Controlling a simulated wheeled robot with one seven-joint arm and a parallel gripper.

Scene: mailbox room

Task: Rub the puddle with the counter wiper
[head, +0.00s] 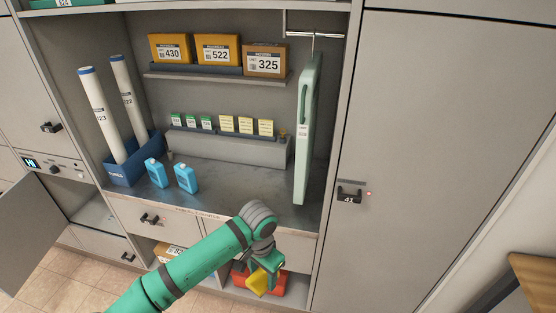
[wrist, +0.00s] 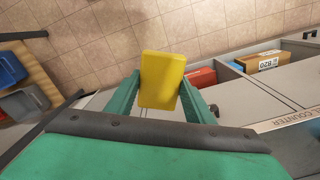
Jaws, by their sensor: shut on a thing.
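The counter wiper is a yellow block (head: 258,282), also seen large in the wrist view (wrist: 162,80). My gripper (head: 268,268) is shut on it, with one green finger on each side in the wrist view. The wiper is in front of the counter (head: 238,186) and below its front edge, apart from the counter top. I cannot clearly make out a puddle on the grey counter top; my arm hides part of the front edge.
Two blue bottles (head: 186,177) stand on the counter's left, beside a blue box (head: 133,172) holding tall white tubes. A pale green garment bag (head: 306,135) hangs at the right. A red thing (head: 270,284) lies in an open space below. The counter's middle looks free.

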